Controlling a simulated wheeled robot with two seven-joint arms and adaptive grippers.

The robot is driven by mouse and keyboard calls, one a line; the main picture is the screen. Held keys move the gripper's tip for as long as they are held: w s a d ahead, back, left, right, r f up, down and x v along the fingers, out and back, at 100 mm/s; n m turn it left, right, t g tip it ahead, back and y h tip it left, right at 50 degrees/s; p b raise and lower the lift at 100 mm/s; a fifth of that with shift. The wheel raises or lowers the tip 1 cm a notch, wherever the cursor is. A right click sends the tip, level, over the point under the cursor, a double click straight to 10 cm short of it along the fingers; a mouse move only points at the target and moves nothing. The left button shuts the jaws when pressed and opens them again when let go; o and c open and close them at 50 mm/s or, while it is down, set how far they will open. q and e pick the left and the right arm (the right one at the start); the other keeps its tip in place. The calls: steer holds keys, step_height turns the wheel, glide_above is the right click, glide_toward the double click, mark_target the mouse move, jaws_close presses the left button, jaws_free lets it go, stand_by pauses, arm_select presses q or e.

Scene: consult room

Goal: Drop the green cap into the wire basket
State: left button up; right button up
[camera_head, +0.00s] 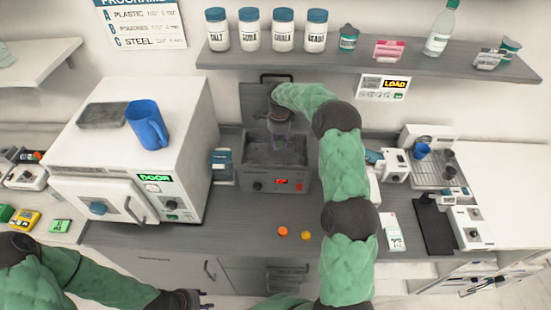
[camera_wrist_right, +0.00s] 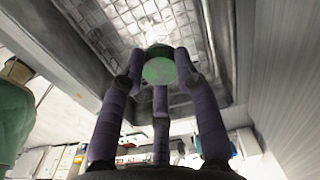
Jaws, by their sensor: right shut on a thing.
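The green cap (camera_wrist_right: 160,70) is held between the purple-grey fingers of my right gripper (camera_wrist_right: 160,78) in the right wrist view. Beyond it is the mesh of the wire basket (camera_wrist_right: 105,45), apparently inside the grey tank (camera_head: 262,180). In the head view my right gripper (camera_head: 279,138) reaches down over the open tank; the cap itself is hard to make out there. The gap between cap and mesh cannot be judged. My left gripper (camera_head: 198,300) is low at the bottom edge of the head view, mostly cut off.
The tank's raised lid (camera_head: 272,92) stands behind my right arm. A white steriliser (camera_head: 140,170) with a blue mug (camera_head: 147,124) on top is at the left. An orange cap (camera_head: 283,231) and a yellow-orange cap (camera_head: 306,235) lie in front. A shelf (camera_head: 380,58) with jars hangs above.

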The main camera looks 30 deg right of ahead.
steer(key=o, duration=0.9)
steer(key=shift+s+a+f, duration=0.1)
